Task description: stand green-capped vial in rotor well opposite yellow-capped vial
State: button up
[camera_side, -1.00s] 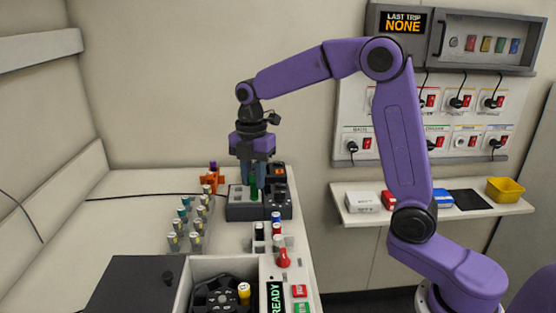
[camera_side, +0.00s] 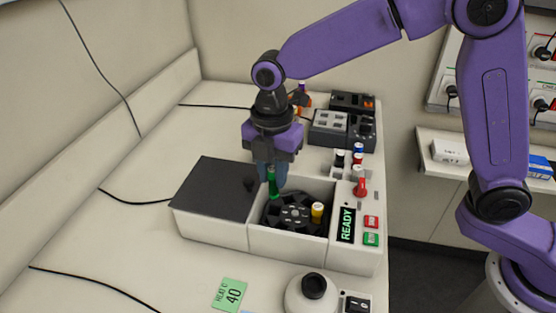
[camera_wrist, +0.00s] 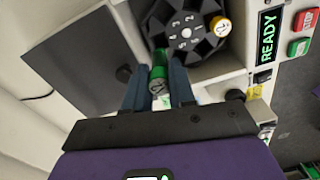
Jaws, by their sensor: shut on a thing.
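My gripper (camera_side: 270,175) is shut on the green-capped vial (camera_side: 272,182) and holds it upright at the left edge of the black rotor (camera_side: 293,213). In the wrist view the green-capped vial (camera_wrist: 158,80) sits between my fingers, close to the rotor (camera_wrist: 187,28). The yellow-capped vial (camera_side: 317,210) stands in a well on the rotor's right side; it also shows in the wrist view (camera_wrist: 221,26). The vial's lower end is hard to see, so I cannot tell whether it is inside a well.
The rotor sits in an open white centrifuge box (camera_side: 285,245) with its dark lid (camera_side: 215,188) to the left. A panel reading READY (camera_side: 347,225) is at the right. Several small vials (camera_side: 357,160) and a grey block (camera_side: 342,128) stand behind. A round white device (camera_side: 312,293) is in front.

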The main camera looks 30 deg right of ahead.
aim_at(271, 195)
jog(key=shift+f, duration=1.95)
jog(key=shift+f, duration=2)
dwell(0.4)
jog(key=o, duration=0.9)
jog(key=shift+w, duration=0.1)
jog(key=shift+w+r, duration=0.1)
jog(key=shift+r, duration=0.1)
jog(key=shift+a+r, duration=0.1)
jog(key=shift+r, duration=3.25)
